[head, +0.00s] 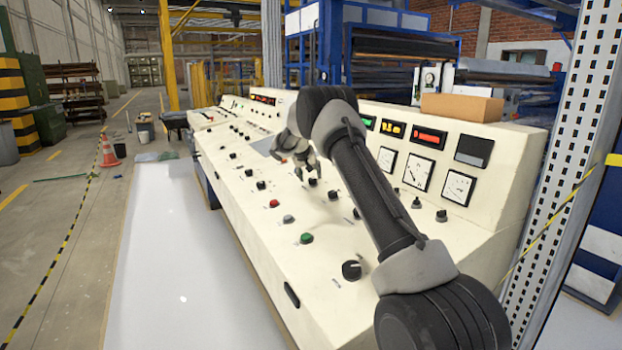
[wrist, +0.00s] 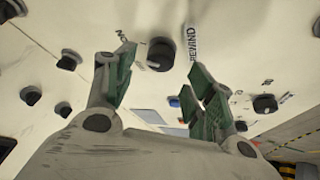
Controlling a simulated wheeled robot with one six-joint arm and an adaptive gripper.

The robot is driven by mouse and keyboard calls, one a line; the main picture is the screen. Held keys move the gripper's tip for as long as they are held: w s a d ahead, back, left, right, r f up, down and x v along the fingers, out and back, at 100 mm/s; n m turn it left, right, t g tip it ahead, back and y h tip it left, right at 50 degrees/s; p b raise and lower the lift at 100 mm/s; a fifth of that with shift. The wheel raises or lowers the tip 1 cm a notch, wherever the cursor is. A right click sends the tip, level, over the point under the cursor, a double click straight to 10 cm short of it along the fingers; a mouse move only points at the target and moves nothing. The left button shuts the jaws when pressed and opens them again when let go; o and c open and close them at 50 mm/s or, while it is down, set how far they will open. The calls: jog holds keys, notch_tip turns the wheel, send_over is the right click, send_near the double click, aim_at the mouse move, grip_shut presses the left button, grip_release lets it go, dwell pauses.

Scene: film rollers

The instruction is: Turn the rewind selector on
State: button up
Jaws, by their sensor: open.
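The rewind selector is a round black knob (wrist: 160,54) on the cream panel, with a REWIND label (wrist: 191,43) beside it in the wrist view. It shows between and just beyond the tips of my gripper (wrist: 163,72). My gripper's green-padded fingers are spread, with nothing between them. Whether they touch the knob I cannot tell. In the head view my gripper (head: 308,172) hangs low over the middle of the console (head: 240,190), close to several black knobs. Which of these is the rewind selector cannot be told there.
Other black knobs surround it, one (wrist: 265,103) to the right in the wrist view. A red button (head: 274,203) and a green button (head: 306,238) sit nearer the console's front edge. Meters (head: 418,172) line the raised back. A perforated post (head: 568,150) stands at right.

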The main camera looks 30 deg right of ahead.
jog(key=v, duration=0.8)
jog(key=shift+r, duration=0.15)
jog(key=shift+s, duration=0.1)
